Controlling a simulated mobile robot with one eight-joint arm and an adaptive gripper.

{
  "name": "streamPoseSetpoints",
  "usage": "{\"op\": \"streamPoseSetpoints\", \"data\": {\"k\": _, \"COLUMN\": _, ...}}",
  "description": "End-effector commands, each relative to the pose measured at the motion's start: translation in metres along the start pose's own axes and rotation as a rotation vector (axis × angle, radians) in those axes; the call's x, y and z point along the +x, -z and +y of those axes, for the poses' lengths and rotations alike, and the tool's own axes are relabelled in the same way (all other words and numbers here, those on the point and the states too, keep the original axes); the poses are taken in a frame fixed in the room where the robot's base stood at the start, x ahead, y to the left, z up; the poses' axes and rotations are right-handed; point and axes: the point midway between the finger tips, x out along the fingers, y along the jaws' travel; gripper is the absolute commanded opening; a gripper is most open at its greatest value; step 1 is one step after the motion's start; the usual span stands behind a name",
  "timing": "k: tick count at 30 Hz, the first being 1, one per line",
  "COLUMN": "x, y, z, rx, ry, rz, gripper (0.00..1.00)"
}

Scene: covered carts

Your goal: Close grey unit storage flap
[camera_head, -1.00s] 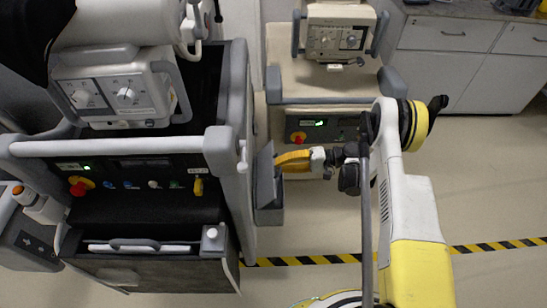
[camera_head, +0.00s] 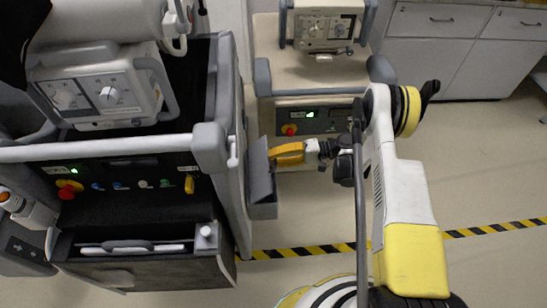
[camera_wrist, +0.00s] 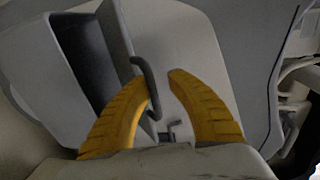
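The grey unit (camera_head: 228,150) stands at the left in the head view. Its storage flap (camera_head: 260,168) is a grey panel tilted outward above a small bin (camera_head: 264,211) on the unit's right side. My gripper (camera_head: 274,155) is beside the flap, at its right. In the wrist view my gripper's yellow fingers (camera_wrist: 160,74) are apart. A dark grey hooked handle (camera_wrist: 146,82) shows between them, close to the left finger. The flap's pale panel (camera_wrist: 45,75) seems to be at the left there. Whether the fingers touch the handle I cannot tell.
A second beige cart (camera_head: 310,75) stands behind my gripper. White drawer cabinets (camera_head: 440,55) line the back right. Yellow-black tape (camera_head: 310,250) crosses the floor. The floor at the right is clear.

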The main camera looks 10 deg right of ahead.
Motion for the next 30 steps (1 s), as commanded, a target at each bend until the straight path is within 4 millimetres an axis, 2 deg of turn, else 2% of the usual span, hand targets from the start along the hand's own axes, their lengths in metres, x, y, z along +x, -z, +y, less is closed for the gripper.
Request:
{"op": "streamPoseSetpoints", "data": {"k": 5, "x": -0.018, "y": 0.001, "z": 0.0, "rx": 0.0, "ry": 0.0, "rz": 0.003, "gripper": 0.2}}
{"op": "streamPoseSetpoints", "data": {"k": 12, "x": -0.072, "y": 0.001, "z": 0.0, "rx": 0.001, "ry": 0.0, "rz": 0.005, "gripper": 0.2}}
{"op": "streamPoseSetpoints", "data": {"k": 18, "x": -0.107, "y": 0.001, "z": 0.0, "rx": 0.001, "ry": 0.0, "rz": 0.004, "gripper": 0.2}}
{"op": "streamPoseSetpoints", "data": {"k": 23, "x": -0.12, "y": 0.001, "z": 0.0, "rx": 0.0, "ry": 0.0, "rz": 0.003, "gripper": 0.2}}
{"op": "streamPoseSetpoints", "data": {"k": 30, "x": -0.121, "y": 0.0, "z": 0.0, "rx": 0.0, "ry": 0.0, "rz": 0.002, "gripper": 0.2}}
